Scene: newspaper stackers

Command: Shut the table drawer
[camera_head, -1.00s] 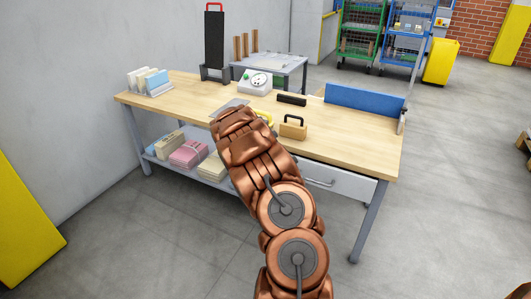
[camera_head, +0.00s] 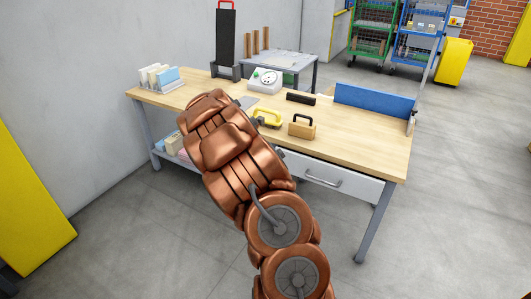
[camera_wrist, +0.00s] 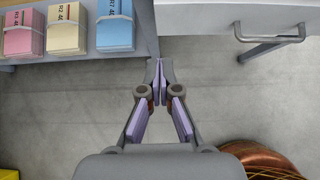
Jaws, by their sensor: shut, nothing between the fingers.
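The table drawer (camera_head: 350,186) has a pale front with a grey bar handle (camera_head: 322,181), under the right part of the wooden-topped table (camera_head: 365,143). How far it stands out is hard to tell from the head view. In the wrist view the drawer front (camera_wrist: 200,20) and its handle (camera_wrist: 270,38) are at the upper right. My gripper (camera_wrist: 160,72) is shut and empty, left of the handle and apart from it in the picture. In the head view my copper arm hides the gripper and the drawer's left end.
Pink, cream and blue paper bundles (camera_wrist: 115,25) lie on the lower shelf, left of my gripper. A yellow-handled tool (camera_head: 268,118), a wooden block with black handle (camera_head: 302,128) and a blue panel (camera_head: 372,100) are on the tabletop. The floor in front is clear.

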